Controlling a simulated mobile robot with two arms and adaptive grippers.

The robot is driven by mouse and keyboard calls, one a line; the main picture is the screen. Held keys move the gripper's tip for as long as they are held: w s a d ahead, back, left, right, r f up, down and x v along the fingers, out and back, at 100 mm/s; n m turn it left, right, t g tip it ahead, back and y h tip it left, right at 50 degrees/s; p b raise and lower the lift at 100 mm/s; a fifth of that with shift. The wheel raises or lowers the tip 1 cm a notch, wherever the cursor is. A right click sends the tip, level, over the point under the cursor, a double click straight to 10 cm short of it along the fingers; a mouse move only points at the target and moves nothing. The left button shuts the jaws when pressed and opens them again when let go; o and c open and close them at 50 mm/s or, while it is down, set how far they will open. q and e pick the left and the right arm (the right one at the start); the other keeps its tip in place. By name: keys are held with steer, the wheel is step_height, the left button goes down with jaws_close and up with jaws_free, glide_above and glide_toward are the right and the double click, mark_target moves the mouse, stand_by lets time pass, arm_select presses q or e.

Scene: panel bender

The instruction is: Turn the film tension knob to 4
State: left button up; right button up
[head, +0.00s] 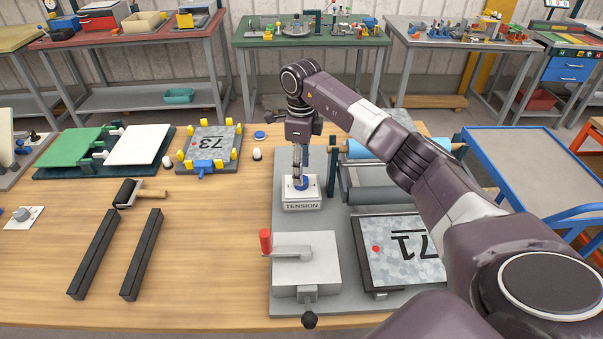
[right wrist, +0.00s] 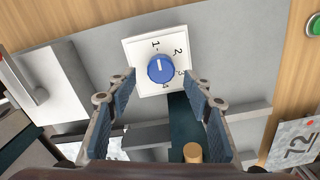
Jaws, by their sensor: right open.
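The film tension knob (right wrist: 161,68) is blue and round, on a white square dial plate (right wrist: 138,52) with the numbers 1 to 4. Its white mark points up, close to the 1. In the head view the knob (head: 301,183) sits on a white block labelled TENSION (head: 302,206), partly hidden by my gripper. My right gripper (head: 300,178) is open and points down just above the knob. In the right wrist view its fingers (right wrist: 160,76) are spread to either side of the knob; I cannot tell whether they touch it. My left gripper is not in view.
The block stands on a grey base plate (head: 283,250) with a red-handled lever unit (head: 306,258) in front. A framed 71 panel (head: 402,252) and rollers (head: 385,194) are to the right. Two black bars (head: 142,254) lie left on the wooden table, with bare wood between.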

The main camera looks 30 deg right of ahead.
step_height(320, 180, down, 2)
steer(key=shift+f, duration=0.15)
steer(key=shift+d+f+p, duration=0.1)
steer(key=shift+f+p, duration=0.2)
steer(key=shift+f, duration=0.25)
steer(key=shift+c, duration=0.4)
steer(key=c, duration=1.1)
